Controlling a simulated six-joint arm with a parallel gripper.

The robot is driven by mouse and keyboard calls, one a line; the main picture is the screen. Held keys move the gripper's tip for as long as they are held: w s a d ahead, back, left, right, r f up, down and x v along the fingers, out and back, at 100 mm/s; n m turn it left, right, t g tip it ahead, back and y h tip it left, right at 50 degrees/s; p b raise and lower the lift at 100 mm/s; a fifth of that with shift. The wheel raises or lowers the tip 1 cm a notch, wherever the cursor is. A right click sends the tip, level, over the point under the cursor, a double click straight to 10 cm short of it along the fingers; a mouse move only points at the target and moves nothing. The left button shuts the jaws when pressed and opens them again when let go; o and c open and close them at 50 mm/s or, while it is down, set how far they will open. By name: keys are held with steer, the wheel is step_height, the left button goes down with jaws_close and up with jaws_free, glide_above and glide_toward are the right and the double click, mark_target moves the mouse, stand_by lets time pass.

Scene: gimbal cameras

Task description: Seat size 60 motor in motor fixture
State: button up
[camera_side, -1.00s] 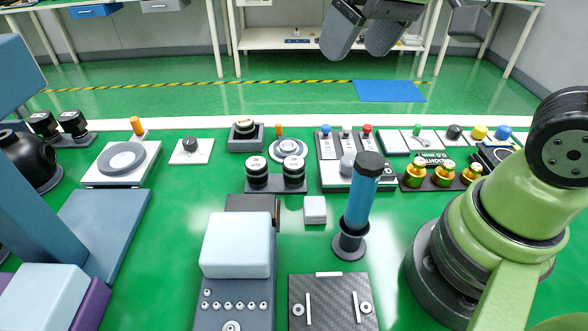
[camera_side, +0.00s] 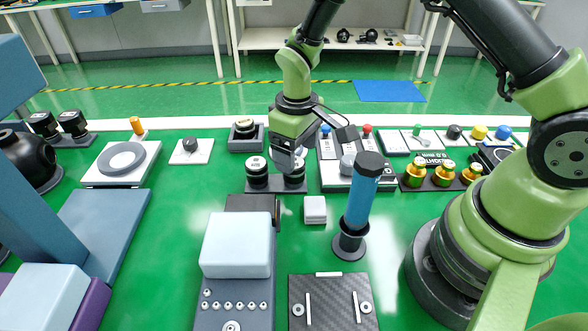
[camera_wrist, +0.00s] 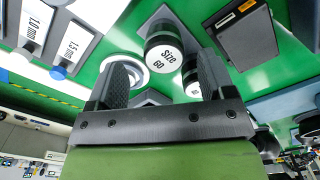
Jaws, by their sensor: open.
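The size 60 motor (camera_wrist: 165,55) is a short black cylinder with a white top reading "size 60" in the wrist view. In the side view a dark rack (camera_side: 275,186) holds two such motors, a left one (camera_side: 257,172) and a right one (camera_side: 294,172); their labels are too small to tell apart. My gripper (camera_side: 315,148) is open and empty, low over the back of this rack. In the wrist view my gripper (camera_wrist: 162,78) has its two dark fingers apart, with the motor seen between and beyond them. I cannot tell which block is the motor fixture.
A blue-and-black upright cylinder (camera_side: 361,200) stands right of the rack. A white cube (camera_side: 315,210) and a grey block with a pale top (camera_side: 236,246) lie in front. A dark square tray holds a black round part (camera_side: 245,129) behind.

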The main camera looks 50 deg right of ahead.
steer(key=f, duration=0.5)
steer(key=shift+w+a+f, duration=0.15)
steer(key=shift+a+f, duration=0.1)
steer(key=shift+f, duration=0.05)
steer(key=c, duration=1.1)
steer(key=shift+r, duration=0.1)
steer(key=r, duration=0.9)
steer(key=shift+w+d+r, duration=0.1)
steer(key=shift+w+r, duration=0.05)
steer(key=shift+w, duration=0.05)
steer(key=w+d, duration=0.6)
steer(key=w, duration=0.1)
steer(key=shift+w+d+f, duration=0.25)
steer(key=shift+w+f, duration=0.15)
steer(key=shift+f, duration=0.05)
